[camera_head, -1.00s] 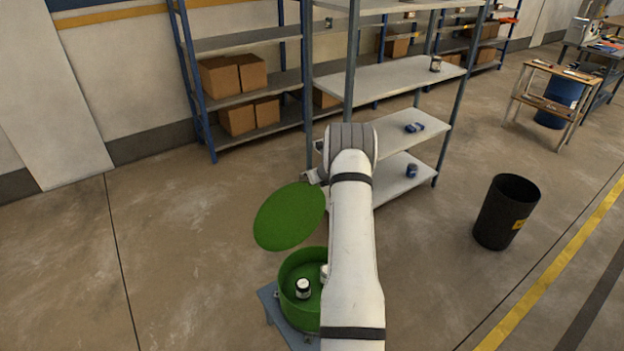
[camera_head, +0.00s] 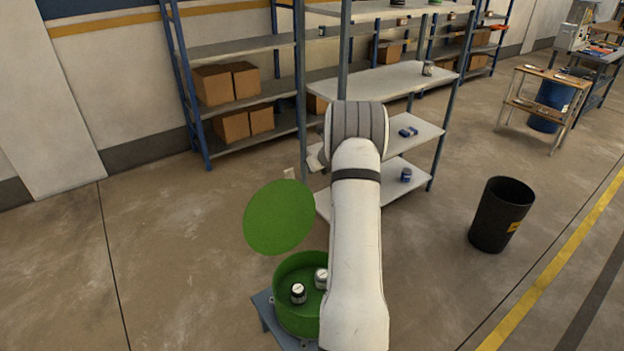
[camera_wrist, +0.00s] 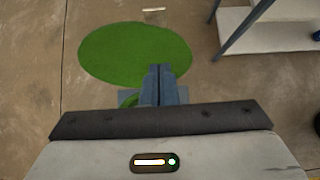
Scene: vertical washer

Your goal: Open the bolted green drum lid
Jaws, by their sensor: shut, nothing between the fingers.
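The round green lid (camera_head: 279,218) stands tilted up, away from the open green drum (camera_head: 283,319) below it. In the wrist view the lid (camera_wrist: 120,52) fills the upper left as a flat green disc. My gripper (camera_wrist: 160,72) is shut and empty, its fingertips overlapping the lid's lower right edge in that view. I cannot tell whether they touch it. In the head view my arm hides the fingers and the drum's right side.
A grey shelf rack (camera_head: 388,80) with small items stands just behind my arm. Blue racks with cardboard boxes (camera_head: 213,86) line the wall. A black bin (camera_head: 501,214) stands at right. A small pale piece (camera_head: 290,173) shows beyond the lid. Floor at left is clear.

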